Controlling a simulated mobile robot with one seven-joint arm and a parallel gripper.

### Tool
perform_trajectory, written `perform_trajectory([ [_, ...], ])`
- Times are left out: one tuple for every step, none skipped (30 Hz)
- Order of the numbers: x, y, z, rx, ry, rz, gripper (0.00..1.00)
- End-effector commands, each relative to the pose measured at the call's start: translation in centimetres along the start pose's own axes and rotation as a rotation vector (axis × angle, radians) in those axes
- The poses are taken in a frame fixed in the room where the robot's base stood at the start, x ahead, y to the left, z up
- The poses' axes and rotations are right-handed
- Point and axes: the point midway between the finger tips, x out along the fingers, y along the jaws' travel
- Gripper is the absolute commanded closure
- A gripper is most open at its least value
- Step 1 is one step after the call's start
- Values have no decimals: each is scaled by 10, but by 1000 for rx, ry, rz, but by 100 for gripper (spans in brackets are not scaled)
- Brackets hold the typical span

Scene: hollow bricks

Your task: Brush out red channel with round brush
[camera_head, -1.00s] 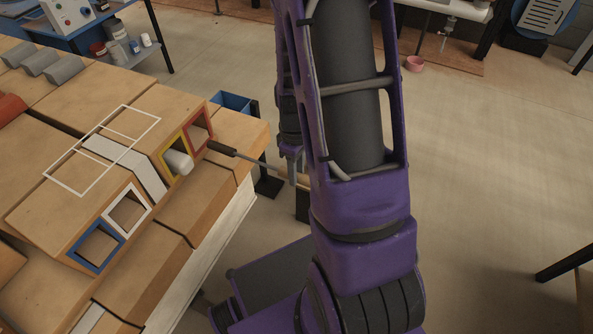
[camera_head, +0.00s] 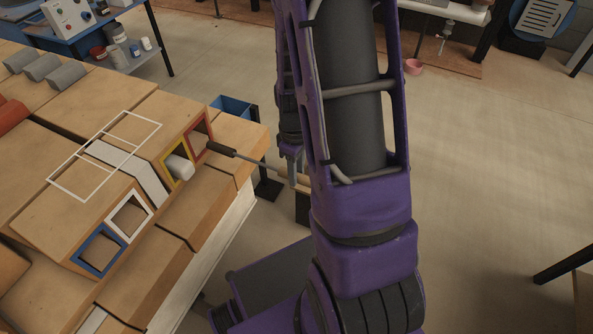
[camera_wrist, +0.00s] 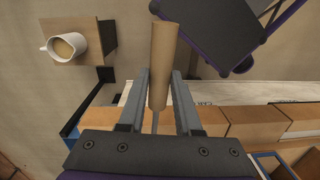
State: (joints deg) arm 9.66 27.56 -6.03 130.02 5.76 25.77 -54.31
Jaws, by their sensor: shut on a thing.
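The red-framed channel (camera_head: 197,138) opens in the end face of a hollow brick at the left. The round brush has a dark head (camera_head: 221,149), a thin metal rod and a wooden handle (camera_wrist: 163,62). Its head is at the red opening's lower right edge; it looks outside the channel, though I cannot tell whether the tip touches or enters. My gripper (camera_head: 293,170) is shut on the handle, whose wood shows between the two fingers in the wrist view. My arm hides part of the gripper in the head view.
The yellow-framed channel (camera_head: 172,177) beside it has a pale cylinder (camera_head: 181,168) in its mouth. White-framed (camera_head: 146,198) and blue-framed (camera_head: 79,249) channels sit lower left. A mug (camera_wrist: 66,47) stands on a small wooden stand (camera_wrist: 97,38). Open floor lies right.

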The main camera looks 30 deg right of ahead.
Motion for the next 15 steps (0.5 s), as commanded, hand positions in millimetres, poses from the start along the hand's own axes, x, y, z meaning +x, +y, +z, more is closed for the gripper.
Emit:
perform_trajectory([
  [0,0,0,0,1,1,100],
  [0,0,0,0,1,1,100],
  [0,0,0,0,1,1,100],
  [0,0,0,0,1,1,100],
  [0,0,0,0,1,1,100],
  [0,0,0,0,1,1,100],
  [0,0,0,0,1,1,100],
  [0,0,0,0,1,1,100],
  [0,0,0,0,1,1,100],
  [0,0,-1,0,1,1,100],
  [0,0,-1,0,1,1,100],
  [-1,0,-2,0,1,1,100],
  [-1,0,-3,-1,1,1,100],
  [-1,0,-5,-1,1,1,100],
  [-1,0,-7,-1,1,1,100],
])
